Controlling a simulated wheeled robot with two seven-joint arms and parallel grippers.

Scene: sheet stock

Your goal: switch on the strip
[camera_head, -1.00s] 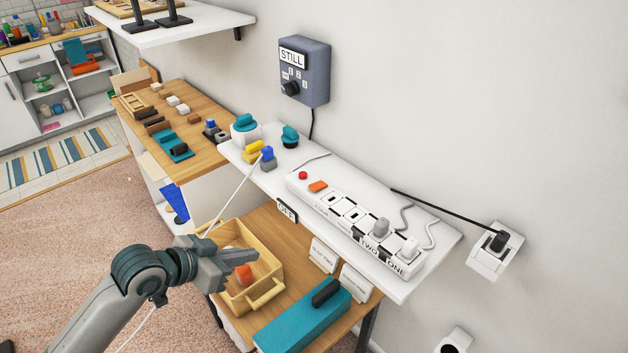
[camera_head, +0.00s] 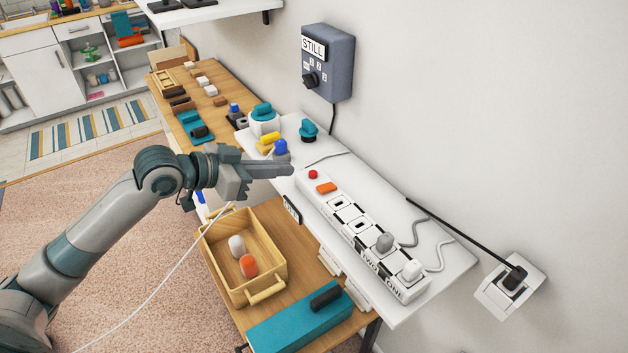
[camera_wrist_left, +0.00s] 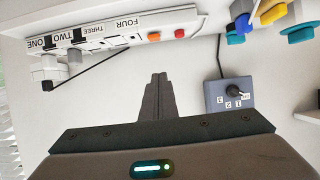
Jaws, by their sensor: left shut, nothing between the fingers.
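The white power strip (camera_head: 360,228) lies on the white shelf, with an orange rocker switch (camera_head: 326,187) and a red round light or button (camera_head: 312,174) at its far end. Grey and white plugs sit in the sockets marked TWO and ONE. My left gripper (camera_head: 288,170) is shut and empty, just left of the strip's far end, near the red button. In the left wrist view the closed fingers (camera_wrist_left: 155,98) point towards the wall, and the orange switch (camera_wrist_left: 153,36) and red button (camera_wrist_left: 180,33) show above them. My right gripper is not in view.
A wall box marked STILL (camera_head: 328,62) hangs behind the shelf. Teal, yellow and blue items stand left of the strip. A wooden crate (camera_head: 215,262) holds a white and an orange object below, beside a teal box (camera_head: 300,325). A black-plugged wall socket (camera_head: 510,288) is at right.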

